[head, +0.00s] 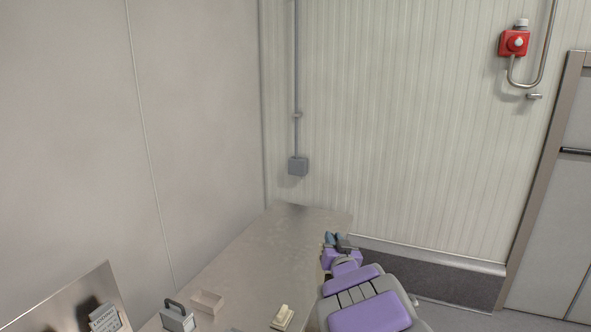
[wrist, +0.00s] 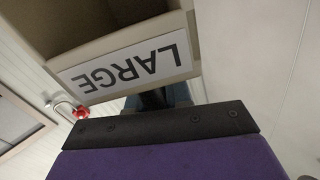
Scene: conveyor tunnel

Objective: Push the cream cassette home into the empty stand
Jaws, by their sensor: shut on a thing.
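My gripper (head: 336,241) is over the far right end of the steel table in the head view. In the wrist view a cream, open-sided box with a "LARGE" label (wrist: 125,67), which I take for the cream cassette, fills the upper left. The label reads upside down. The gripper's dark fingers (wrist: 168,97) are shut at the box's edge and partly hidden by it. In the head view only a small tan bit shows at the gripper. An open beige holder (head: 207,301) stands near the front of the table; I cannot tell if it is the empty stand.
The steel table (head: 262,250) is mostly clear between the gripper and the front. A grey handled block (head: 177,317), a small cream piece (head: 283,317) and a grey sign (head: 104,318) by an upright steel panel (head: 62,305) are at the front. Walls stand behind and left.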

